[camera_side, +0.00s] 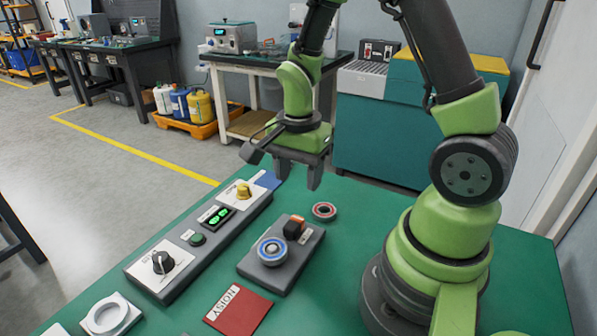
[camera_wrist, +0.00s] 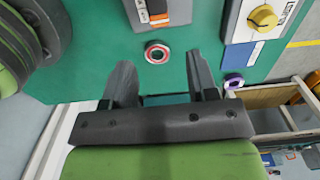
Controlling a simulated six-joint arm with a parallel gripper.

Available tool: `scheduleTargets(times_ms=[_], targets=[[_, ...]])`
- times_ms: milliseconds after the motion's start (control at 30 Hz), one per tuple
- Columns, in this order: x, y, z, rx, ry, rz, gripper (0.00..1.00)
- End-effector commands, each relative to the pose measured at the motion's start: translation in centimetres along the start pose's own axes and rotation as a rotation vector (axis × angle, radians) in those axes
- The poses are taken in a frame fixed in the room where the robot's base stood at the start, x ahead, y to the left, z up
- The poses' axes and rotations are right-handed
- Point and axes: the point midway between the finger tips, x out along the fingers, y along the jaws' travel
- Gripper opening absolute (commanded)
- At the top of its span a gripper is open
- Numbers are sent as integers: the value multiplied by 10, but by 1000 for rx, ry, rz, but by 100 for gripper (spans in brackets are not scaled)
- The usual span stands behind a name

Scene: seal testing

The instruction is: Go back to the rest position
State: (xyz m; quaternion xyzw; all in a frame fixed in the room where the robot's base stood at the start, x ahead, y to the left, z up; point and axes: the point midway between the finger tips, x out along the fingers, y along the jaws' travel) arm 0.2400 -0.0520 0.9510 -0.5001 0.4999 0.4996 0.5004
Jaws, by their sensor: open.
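My gripper (camera_side: 298,178) hangs fingers down above the far part of the green table in the side view. Its two fingers are spread apart with nothing between them. In the wrist view my gripper (camera_wrist: 160,72) shows the same open, empty jaws. A small red-and-grey ring (camera_side: 324,211) lies on the table below and to the right of the gripper. In the wrist view this ring (camera_wrist: 157,53) appears just beyond the fingertips, between their lines and apart from them.
A grey block (camera_side: 300,262) holds a blue-and-white ring (camera_side: 272,251) and an orange-and-black switch (camera_side: 295,227). A long control box (camera_side: 172,285) with knobs stands left. A red NOISY card (camera_side: 237,311) lies in front. A purple ring (camera_wrist: 233,81) shows in the wrist view.

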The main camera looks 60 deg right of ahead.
Motion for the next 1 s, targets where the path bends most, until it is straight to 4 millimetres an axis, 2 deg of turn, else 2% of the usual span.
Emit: scheduleTargets(times_ms=[233, 333, 467, 500, 700, 833, 1000], targets=[[-1, 0, 0, -5, 0, -4, 53], [-13, -1, 3, -48, 3, -32, 53], [-49, 0, 13, -197, 14, -122, 53], [-64, 2, 18, -261, 21, -159, 53], [-127, 28, 43, -605, 69, -347, 53], [-157, 53, 58, -825, 118, -469, 53], [-178, 82, 73, -1050, 183, -592, 53]])
